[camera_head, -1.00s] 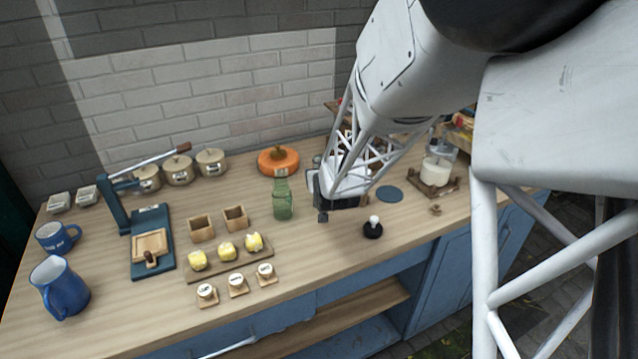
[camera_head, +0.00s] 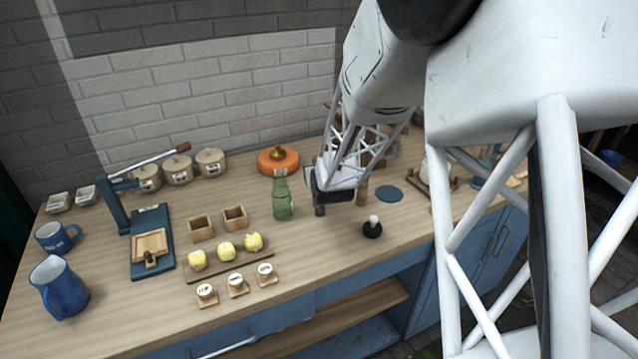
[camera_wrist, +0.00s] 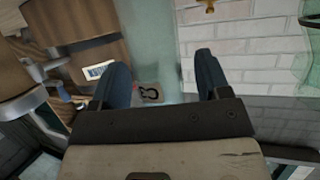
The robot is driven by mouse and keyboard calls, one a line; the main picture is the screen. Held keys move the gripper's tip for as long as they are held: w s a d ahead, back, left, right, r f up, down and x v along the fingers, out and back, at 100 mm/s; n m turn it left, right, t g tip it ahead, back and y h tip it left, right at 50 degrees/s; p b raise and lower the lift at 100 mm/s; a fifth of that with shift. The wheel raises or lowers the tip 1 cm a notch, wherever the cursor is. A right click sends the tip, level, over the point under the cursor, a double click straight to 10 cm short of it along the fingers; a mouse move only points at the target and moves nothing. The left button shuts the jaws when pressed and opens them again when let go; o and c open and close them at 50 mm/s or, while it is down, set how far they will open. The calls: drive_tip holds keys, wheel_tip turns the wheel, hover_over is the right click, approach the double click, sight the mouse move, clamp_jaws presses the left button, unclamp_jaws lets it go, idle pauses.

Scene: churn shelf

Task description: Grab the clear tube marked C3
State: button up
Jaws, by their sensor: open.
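In the wrist view, a pale greenish see-through band (camera_wrist: 152,45), which looks like the clear tube, runs between the finger lines of my gripper (camera_wrist: 162,68). A small tan label with a dark mark (camera_wrist: 150,92) shows at its lower end. The mark is sideways and I cannot read it surely as C3. The fingers are apart, and I see no contact with the band. In the head view my gripper (camera_head: 320,208) is low over the counter, just right of the green bottle (camera_head: 283,200). I cannot make out the tube there; my arm hides the space behind.
An orange round pot (camera_head: 278,161) stands behind the green bottle. A black knob with a white top (camera_head: 372,228) and a blue-grey disc (camera_head: 389,194) are right of my gripper. A wooden piece with a barcode label (camera_wrist: 97,72) is at left in the wrist view.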

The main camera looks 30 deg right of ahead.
drive_tip(key=c, duration=1)
drive_tip(key=shift+r, duration=0.15)
drive_tip(key=v, duration=0.5)
drive_tip(key=f+v, duration=0.1)
drive_tip(key=v, duration=1)
drive_tip(key=shift+s+a, duration=0.15)
drive_tip(key=shift+s, duration=0.35)
idle(0.3)
